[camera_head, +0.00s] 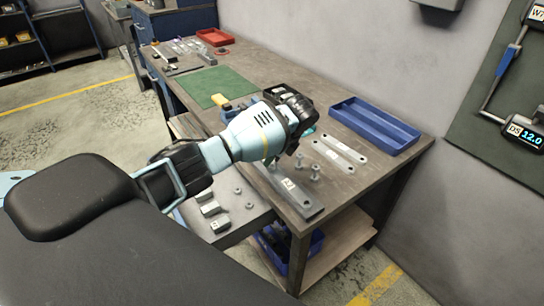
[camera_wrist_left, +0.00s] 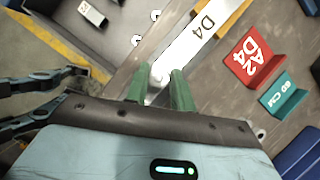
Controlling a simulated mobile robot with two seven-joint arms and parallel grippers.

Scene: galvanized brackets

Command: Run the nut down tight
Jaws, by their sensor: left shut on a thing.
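My left gripper (camera_head: 291,150) is over the near part of the workbench. In the left wrist view its two green fingers (camera_wrist_left: 159,90) are closed around a small pale metal piece (camera_wrist_left: 157,76), which looks like the nut; the fingers hide most of it. In the head view a grey labelled bar (camera_head: 305,205) lies below the gripper. My right gripper is not in view.
A red bracket (camera_wrist_left: 250,62) and a teal bracket (camera_wrist_left: 284,96) stand right of the fingers. Upright bolts (camera_head: 315,172), flat bars (camera_head: 348,152) and a blue tray (camera_head: 398,134) lie right of the gripper. Loose blocks (camera_head: 211,208) lie on a lower surface at left.

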